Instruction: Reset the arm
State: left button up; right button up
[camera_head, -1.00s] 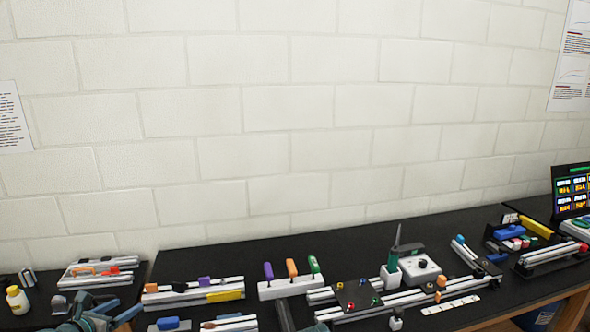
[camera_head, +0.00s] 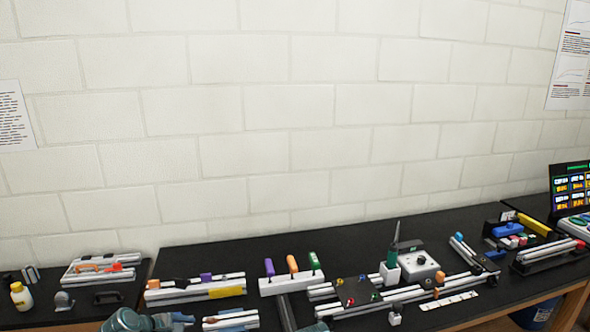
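Part of my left arm, teal and grey, shows at the bottom edge left of centre; no gripper fingers can be made out on it. A small bluish piece at the bottom edge near the centre may be part of my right arm. Neither gripper is in view. On the black bench (camera_head: 240,258) lie aluminium extrusion bars (camera_head: 165,294) with a yellow block (camera_head: 227,292) and a purple block (camera_head: 206,278). A dark square plate (camera_head: 358,292) with coloured knobs sits on longer extrusions to the right.
A white rack (camera_head: 290,284) holds purple, orange and green handles. A soldering station (camera_head: 420,266) stands right of it. A yellow-white bottle (camera_head: 20,296) is at far left. A screen (camera_head: 571,190) is at far right. The brick wall rises behind the bench.

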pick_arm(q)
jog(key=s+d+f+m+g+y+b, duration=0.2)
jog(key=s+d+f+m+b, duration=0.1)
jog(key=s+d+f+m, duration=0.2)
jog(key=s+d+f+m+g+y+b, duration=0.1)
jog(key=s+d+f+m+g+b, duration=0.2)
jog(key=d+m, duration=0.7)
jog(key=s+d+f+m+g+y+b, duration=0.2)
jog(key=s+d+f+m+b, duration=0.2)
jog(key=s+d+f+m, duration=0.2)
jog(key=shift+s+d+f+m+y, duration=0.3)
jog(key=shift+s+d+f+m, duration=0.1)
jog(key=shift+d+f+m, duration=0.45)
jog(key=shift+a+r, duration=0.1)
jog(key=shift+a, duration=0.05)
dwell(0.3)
